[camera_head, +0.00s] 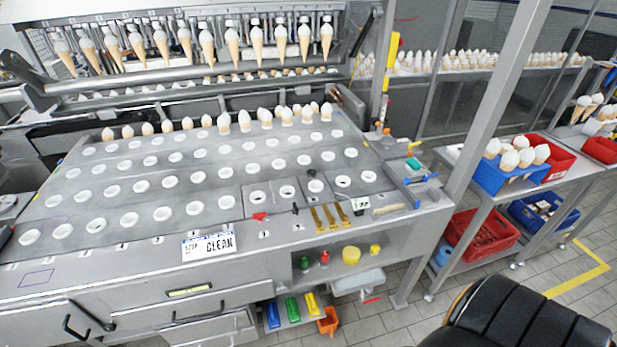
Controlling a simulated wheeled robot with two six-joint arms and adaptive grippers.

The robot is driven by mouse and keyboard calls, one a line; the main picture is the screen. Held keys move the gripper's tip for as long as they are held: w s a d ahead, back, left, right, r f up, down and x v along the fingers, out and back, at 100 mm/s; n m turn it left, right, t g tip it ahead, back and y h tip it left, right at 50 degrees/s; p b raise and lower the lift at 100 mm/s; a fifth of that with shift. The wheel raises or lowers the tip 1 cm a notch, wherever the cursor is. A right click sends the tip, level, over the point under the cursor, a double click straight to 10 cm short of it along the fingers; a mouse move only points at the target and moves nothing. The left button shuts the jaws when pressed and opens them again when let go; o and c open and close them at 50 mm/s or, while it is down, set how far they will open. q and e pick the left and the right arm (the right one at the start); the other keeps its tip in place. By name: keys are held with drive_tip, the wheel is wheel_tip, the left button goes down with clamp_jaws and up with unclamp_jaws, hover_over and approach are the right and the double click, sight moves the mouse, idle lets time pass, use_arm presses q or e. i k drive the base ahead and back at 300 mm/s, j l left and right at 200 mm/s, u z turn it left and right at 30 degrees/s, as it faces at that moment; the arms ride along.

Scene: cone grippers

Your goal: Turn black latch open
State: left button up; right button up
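A small black piece (295,209), which looks like the black latch, is at the front edge of the grey metal worktop (225,232), right of a small red piece (259,216). It is too small to tell whether it is turned open or closed. A dark knob (312,173) stands behind it near the round white-rimmed holes. Neither of my grippers is in view.
Cones stand along the worktop's back row and hang from the machine above. A side table with a blue crate (487,178) stands right. A metal post (497,100) rises between.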

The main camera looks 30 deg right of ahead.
sight(295, 211)
drive_tip(key=z, duration=0.95)
